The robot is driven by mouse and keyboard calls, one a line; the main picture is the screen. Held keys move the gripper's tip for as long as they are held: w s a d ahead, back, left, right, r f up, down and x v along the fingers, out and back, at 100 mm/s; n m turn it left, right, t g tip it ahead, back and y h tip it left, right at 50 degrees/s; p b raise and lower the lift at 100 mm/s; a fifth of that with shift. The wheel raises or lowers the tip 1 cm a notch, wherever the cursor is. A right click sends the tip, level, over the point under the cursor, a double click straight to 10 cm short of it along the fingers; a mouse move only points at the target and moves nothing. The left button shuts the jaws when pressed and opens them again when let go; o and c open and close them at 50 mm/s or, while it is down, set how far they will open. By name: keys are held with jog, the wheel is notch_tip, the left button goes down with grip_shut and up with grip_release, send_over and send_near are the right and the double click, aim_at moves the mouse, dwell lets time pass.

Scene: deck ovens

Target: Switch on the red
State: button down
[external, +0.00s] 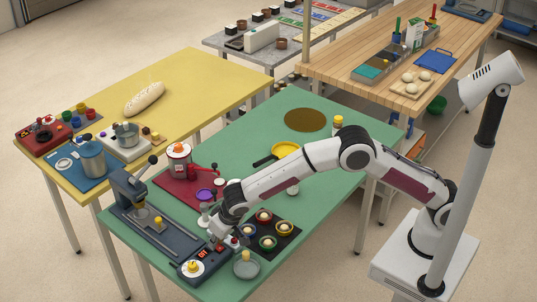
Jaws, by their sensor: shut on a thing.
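My gripper (219,245) reaches down at the front of the green table (255,150). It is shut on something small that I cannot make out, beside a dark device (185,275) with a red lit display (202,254). A small red spot (234,241) shows just right of the fingers. A red unit (42,140) with dark knobs sits on the yellow table (200,85). Which of these is meant by "the red" is not clear from this view.
A dark press (128,192) stands left of my gripper. A black tray (285,243) with coloured bowls lies to the right, and a grey round dish (246,268) in front. A yellow pan (286,150) is further back.

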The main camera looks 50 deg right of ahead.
aim_at(246, 255)
jog(key=shift+w+d+g, duration=0.1)
jog(key=shift+w+g, duration=0.1)
jog(key=shift+g, duration=0.4)
jog(key=c, duration=1.9)
grip_release()
jog(key=shift+v, duration=0.9)
jog(key=s+r, duration=0.1)
jog(key=r, duration=0.2)
jog(key=shift+s, duration=5.95)
